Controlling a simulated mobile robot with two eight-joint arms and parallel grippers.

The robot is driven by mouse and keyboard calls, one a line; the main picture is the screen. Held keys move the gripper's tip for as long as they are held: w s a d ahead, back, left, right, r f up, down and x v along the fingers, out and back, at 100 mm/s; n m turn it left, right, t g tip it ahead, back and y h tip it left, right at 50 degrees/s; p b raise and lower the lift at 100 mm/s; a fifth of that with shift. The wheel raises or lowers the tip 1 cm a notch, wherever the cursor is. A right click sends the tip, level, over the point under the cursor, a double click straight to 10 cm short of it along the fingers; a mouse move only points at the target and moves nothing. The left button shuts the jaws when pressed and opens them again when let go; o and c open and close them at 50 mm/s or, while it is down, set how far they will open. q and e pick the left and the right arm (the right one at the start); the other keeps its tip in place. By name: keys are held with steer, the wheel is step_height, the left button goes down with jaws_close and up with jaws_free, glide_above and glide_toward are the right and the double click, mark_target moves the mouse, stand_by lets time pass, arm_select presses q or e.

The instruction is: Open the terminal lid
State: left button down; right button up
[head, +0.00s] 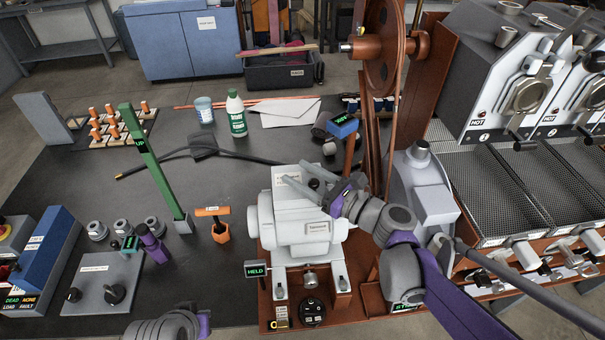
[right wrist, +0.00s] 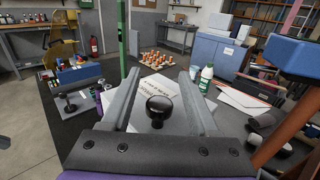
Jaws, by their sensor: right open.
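The pale grey motor-like machine (head: 290,235) stands at the front middle of the dark bench. Its labelled terminal lid (head: 318,227) lies flat on top and looks closed; it also shows in the right wrist view (right wrist: 155,88). A round black knob (right wrist: 158,108) stands up from the lid, partly hidden in the head view (head: 313,184). My right gripper (head: 294,173) is over the lid, its two fingers apart. In the right wrist view my right gripper (right wrist: 159,75) has the knob between its fingers, with gaps on both sides. My left gripper is not in view.
A green post (head: 150,165) and an orange-handled tool (head: 214,218) stand left of the machine. A rust-coloured wheel frame (head: 383,60) rises behind my right arm. A green-labelled bottle (head: 236,113) stands farther back. The bench between is mostly clear, crossed by a dark cable.

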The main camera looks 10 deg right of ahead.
jaws_close()
stand_by(1.4)
